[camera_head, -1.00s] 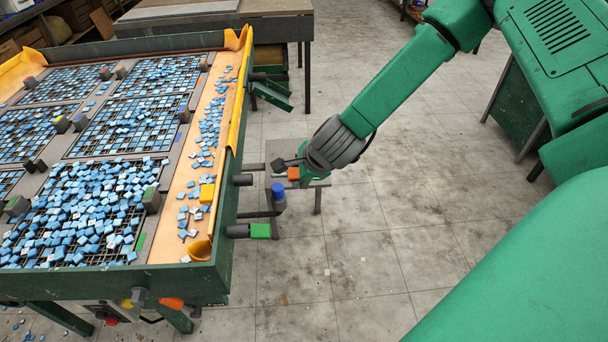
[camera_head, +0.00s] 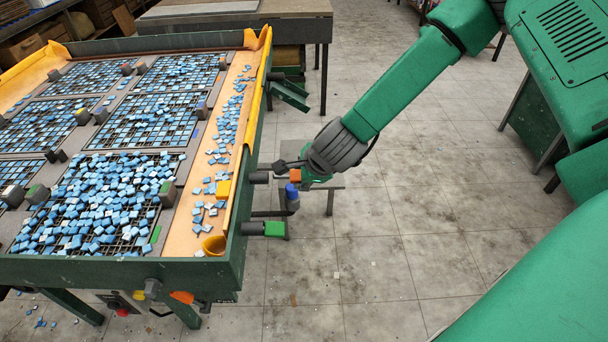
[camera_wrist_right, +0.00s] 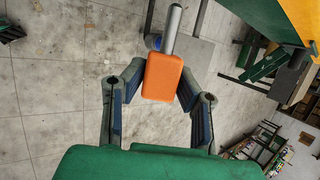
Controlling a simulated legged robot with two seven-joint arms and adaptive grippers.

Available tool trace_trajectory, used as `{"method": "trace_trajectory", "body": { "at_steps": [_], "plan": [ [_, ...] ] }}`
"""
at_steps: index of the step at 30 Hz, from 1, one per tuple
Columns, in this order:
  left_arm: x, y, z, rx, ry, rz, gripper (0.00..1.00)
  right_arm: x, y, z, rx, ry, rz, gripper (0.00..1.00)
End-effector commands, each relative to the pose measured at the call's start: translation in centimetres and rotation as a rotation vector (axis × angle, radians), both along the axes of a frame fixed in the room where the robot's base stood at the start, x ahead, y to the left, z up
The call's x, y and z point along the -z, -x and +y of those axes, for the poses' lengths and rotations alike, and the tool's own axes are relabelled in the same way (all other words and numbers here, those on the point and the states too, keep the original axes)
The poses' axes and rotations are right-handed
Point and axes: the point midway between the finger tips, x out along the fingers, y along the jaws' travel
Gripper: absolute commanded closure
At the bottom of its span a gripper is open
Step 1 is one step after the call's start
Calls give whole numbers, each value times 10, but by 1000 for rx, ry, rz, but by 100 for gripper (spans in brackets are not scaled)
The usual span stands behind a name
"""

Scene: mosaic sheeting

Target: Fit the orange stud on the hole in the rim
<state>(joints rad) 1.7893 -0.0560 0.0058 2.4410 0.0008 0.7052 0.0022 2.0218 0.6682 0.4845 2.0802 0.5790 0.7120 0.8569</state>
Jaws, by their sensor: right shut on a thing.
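The orange stud (camera_wrist_right: 162,77) is an orange block with a grey pin that points up and away in the right wrist view. The orange block also shows small in the head view (camera_head: 295,175). My right gripper (camera_wrist_right: 160,92) is shut on the block, with one dark finger on each side. In the head view my right gripper (camera_head: 291,172) is just outside the right side of the green table rim (camera_head: 240,190), apart from it. I cannot make out the hole itself. My left gripper is not in view.
A dark grey cylinder (camera_head: 258,177) and a green-ended stud (camera_head: 274,229) stick out from the rim. A blue-topped piece (camera_head: 292,190) is close below my gripper. Blue tiles lie on the sorting table's grids. Floor to the right (camera_head: 400,250) is clear.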

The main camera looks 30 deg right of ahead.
Motion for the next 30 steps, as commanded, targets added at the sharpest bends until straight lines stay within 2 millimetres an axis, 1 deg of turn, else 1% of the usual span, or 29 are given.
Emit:
{"method": "trace_trajectory", "body": {
  "at_steps": [3, 9, 15, 26, 30],
  "plan": [
    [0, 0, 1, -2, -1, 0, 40, -2, 0, 3, -3, 3, -1, 100],
    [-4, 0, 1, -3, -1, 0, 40, -3, 3, -2, -4, -2, 3, 100],
    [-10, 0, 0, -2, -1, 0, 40, -5, 9, -4, -5, 0, 8, 100],
    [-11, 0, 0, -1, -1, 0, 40, -9, 8, 5, -3, 16, 9, 100],
    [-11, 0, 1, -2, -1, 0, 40, -9, 8, 5, -4, 15, 8, 100]
  ]
}}
